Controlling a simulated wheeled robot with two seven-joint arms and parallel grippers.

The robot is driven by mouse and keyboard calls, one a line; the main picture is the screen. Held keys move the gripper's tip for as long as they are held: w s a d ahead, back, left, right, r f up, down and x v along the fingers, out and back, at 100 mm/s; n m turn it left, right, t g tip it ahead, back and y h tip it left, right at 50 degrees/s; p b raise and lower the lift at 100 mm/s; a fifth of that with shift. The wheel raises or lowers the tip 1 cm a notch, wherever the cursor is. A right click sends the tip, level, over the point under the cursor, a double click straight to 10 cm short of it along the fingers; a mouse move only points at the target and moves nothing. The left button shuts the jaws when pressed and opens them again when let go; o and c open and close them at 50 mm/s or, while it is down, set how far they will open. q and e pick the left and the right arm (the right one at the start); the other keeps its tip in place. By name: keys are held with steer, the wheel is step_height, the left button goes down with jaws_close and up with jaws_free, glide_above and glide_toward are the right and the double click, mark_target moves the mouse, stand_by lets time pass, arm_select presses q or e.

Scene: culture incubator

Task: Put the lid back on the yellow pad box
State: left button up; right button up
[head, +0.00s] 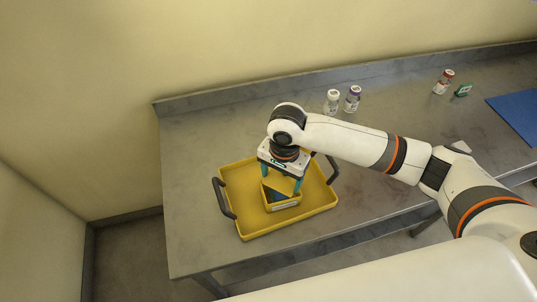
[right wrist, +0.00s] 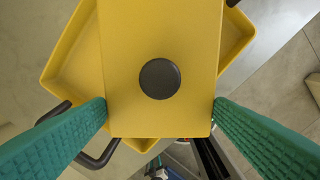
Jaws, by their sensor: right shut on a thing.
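The yellow lid (right wrist: 160,118) with a round dark knob fills the middle of the right wrist view. My right gripper (head: 281,191) is shut on the lid, with one green finger at each side edge. The yellow pad box (head: 284,206) has a pale label and sits in the yellow tray (head: 232,178), below the gripper. Part of its dark, bluish inside shows in the head view. The gripper hides much of the lid there, and I cannot tell whether lid and box touch. My left gripper is not in view.
The tray has dark handles (head: 224,198) at its sides and stands on a metal table (head: 190,150). Two small bottles (head: 332,102) stand behind it. A red-labelled bottle (head: 443,82), a green item (head: 463,90) and a blue mat (head: 518,112) lie farther right.

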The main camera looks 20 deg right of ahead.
mark_target(275, 180)
steer(key=shift+w+a+r+m+p, duration=0.25)
steer(key=shift+a+r+m+p, duration=0.05)
steer(key=shift+m+p, duration=0.75)
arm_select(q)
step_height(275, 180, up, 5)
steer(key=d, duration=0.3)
arm_select(e)
steer(key=shift+a+f+m+p, duration=0.1)
steer(key=shift+f+m+p, duration=0.1)
steer(key=shift+m+p, duration=0.1)
steer(key=shift+w+f, duration=0.1)
steer(key=shift+f, duration=0.05)
steer(key=shift+w+a+f+b, duration=0.1)
steer(key=shift+a+f+b, duration=0.25)
steer(key=shift+b, duration=0.1)
steer(key=shift+f+b, duration=0.45)
steer(key=shift+b, duration=0.15)
step_height(275, 180, down, 3)
steer(key=b, duration=0.4)
steer(key=shift+d, duration=0.1)
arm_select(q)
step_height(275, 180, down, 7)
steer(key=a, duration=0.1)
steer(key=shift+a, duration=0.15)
arm_select(e)
steer(key=shift+f, duration=0.95)
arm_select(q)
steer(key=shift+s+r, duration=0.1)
